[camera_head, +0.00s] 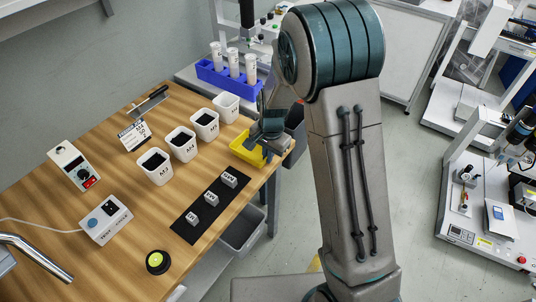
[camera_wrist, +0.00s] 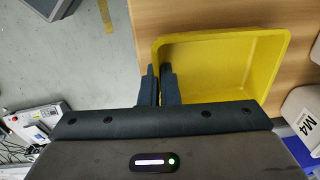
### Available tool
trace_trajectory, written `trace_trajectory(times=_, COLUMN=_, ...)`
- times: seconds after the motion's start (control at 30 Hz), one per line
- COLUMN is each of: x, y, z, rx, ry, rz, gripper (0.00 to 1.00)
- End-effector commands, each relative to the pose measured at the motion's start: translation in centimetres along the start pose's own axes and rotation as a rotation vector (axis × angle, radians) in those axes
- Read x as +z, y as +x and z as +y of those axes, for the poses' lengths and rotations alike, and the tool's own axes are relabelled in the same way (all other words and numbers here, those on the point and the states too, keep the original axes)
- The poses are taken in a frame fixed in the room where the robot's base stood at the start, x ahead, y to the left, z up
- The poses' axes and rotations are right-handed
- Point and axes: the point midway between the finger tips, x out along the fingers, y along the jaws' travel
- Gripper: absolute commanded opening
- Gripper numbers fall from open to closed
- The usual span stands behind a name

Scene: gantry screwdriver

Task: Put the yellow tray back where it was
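The yellow tray (camera_head: 243,152) is at the right edge of the wooden table, close to the white bins. My gripper (camera_head: 265,153) is at the tray's right side and partly hides it. In the wrist view the tray (camera_wrist: 235,65) is empty and looks level. My gripper's fingers (camera_wrist: 160,84) straddle its left wall, one outside and one inside, with little gap, so they look shut on the wall. Whether the tray rests on the table or hangs just above it, I cannot tell.
Several white labelled bins (camera_head: 204,124) stand in a row left of the tray. A black mat (camera_head: 191,222) with small white blocks lies in front. A blue rack (camera_head: 225,78) with white tubes stands behind. A grey bin (camera_head: 243,232) is below the table edge.

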Motion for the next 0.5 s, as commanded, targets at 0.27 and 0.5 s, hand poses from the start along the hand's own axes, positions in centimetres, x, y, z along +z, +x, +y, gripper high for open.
trace_trajectory(times=0.27, x=0.02, y=0.27, z=0.03, rx=0.0, ry=0.0, rz=0.0, gripper=0.24)
trace_trajectory(times=0.5, x=0.02, y=0.23, z=0.02, rx=0.0, ry=0.0, rz=0.0, gripper=0.24)
